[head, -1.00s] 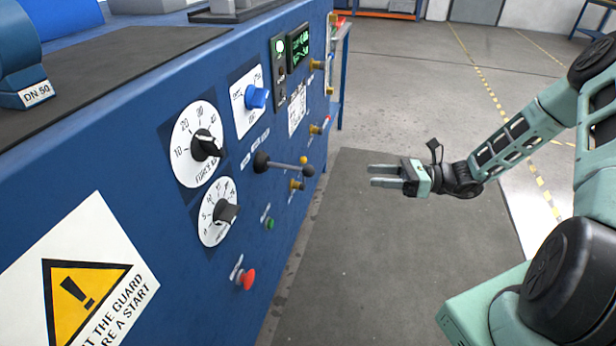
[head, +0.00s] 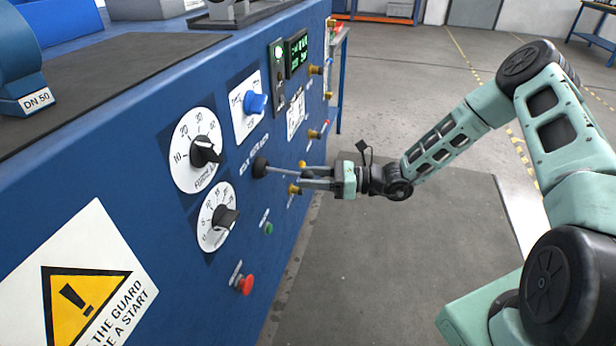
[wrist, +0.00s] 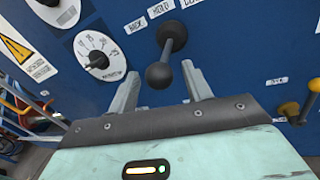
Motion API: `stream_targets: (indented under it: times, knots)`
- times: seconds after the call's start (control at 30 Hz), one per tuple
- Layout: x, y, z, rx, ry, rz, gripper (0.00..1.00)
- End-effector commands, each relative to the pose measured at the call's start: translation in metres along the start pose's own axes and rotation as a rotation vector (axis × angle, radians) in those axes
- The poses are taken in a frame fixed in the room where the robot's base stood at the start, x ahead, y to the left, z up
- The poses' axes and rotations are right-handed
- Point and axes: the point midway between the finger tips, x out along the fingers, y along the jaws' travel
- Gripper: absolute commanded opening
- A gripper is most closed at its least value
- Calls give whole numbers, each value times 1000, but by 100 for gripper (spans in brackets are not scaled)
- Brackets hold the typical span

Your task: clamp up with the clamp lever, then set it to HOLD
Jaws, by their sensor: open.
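The clamp lever (head: 261,167) is a grey rod on a round black hub on the blue panel. In the wrist view the lever's black ball knob (wrist: 158,75) points toward the camera, between and just beyond the fingertips. Labels above the hub read BACK, HOLD (wrist: 159,8) and a third, partly cut off. My gripper (head: 303,178) is open in front of the panel, its fingers pointing at the lever. In the head view the fingers overlap the knob end, and contact cannot be told. In the wrist view the gripper (wrist: 165,85) shows no grip on the knob.
Two dials, the upper one (head: 196,150) and lower one (head: 217,215), sit left of the lever. A red button (head: 244,285) and green button (head: 268,229) are below. Yellow-knobbed levers (wrist: 290,108) stand close on the right. Open floor lies right of the panel.

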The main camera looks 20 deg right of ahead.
Motion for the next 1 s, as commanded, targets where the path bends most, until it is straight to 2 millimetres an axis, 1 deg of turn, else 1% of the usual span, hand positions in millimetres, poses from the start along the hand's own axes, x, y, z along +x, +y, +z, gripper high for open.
stream_targets:
  times: [0.03,0.13,0.4,0.43,0.47,0.5,0.6,0.77,1.0]
  knots:
    - [4,0,0,0,0,2,50]
    - [8,0,0,0,0,0,50]
    - [9,0,0,0,0,-1,50]
    - [9,0,0,0,0,0,44]
    - [9,0,0,0,0,0,36]
    - [9,0,0,0,0,0,24]
    - [9,0,0,0,0,0,0]
    - [9,-2,0,-4,0,10,0]
    - [8,-15,3,-7,16,113,0]
